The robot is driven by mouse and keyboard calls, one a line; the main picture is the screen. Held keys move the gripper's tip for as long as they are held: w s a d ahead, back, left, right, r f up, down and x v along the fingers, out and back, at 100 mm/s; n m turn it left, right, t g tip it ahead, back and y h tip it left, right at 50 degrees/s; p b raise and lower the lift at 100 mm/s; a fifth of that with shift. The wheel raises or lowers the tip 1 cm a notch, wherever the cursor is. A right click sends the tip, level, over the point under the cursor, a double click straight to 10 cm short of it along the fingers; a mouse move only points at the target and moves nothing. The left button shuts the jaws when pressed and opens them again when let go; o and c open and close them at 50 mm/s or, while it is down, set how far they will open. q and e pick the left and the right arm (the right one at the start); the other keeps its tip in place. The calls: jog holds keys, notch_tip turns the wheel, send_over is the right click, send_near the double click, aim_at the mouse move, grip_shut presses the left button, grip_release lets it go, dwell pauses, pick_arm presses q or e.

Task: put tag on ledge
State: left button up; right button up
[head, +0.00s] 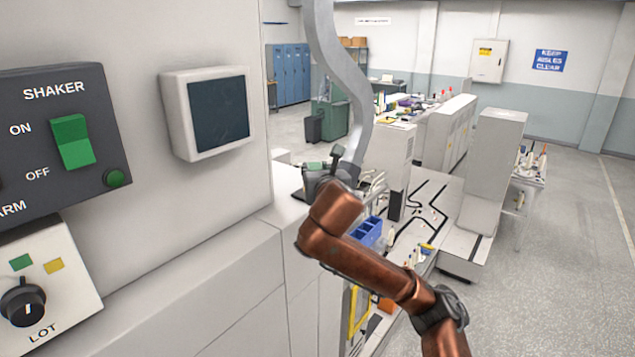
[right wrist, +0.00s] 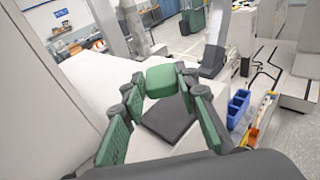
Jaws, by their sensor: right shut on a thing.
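My right gripper (head: 322,168) is at the far end of the pale grey ledge (head: 205,272), close to the machine's corner. In the right wrist view its green-padded fingers (right wrist: 163,94) are closed around a dark grey, flat, squarish piece, which looks like the tag (right wrist: 170,119). The tag is small and hard to make out in the head view. In the right wrist view the pale ledge top (right wrist: 88,88) lies beyond and below the fingers. I cannot tell whether the tag touches it. My left gripper is out of view.
The machine wall carries a shaker switch panel (head: 75,130), a screen (head: 218,110) and a lot knob box (head: 40,285). Blue bins (head: 367,232) stand lower down, right of the ledge. A grey pole-like limb rises behind my gripper. The ledge's near stretch is clear.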

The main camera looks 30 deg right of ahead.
jog(key=f, duration=0.1)
jog(key=w+d+f, duration=0.1)
jog(key=w+f+p, duration=0.1)
jog(key=shift+w+d+f, duration=0.1)
jog(key=shift+d+f, duration=0.25)
jog(key=f, duration=0.1)
jog(key=f+p, duration=0.1)
jog(key=shift+w+f, duration=0.3)
jog(key=shift+f, duration=0.05)
jog(key=shift+f+p, duration=0.25)
jog(key=shift+p, duration=0.15)
jog(key=shift+s+d+f, duration=0.1)
jog(key=shift+s+f, duration=0.05)
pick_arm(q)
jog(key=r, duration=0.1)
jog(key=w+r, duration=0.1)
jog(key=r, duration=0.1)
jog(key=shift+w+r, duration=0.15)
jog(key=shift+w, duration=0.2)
pick_arm(e)
jog(key=o, duration=0.5)
jog(key=shift+f, duration=0.15)
jog(key=shift+c, duration=0.2)
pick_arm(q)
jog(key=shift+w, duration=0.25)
pick_arm(e)
jog(key=o, duration=0.5)
jog(key=shift+c, duration=0.2)
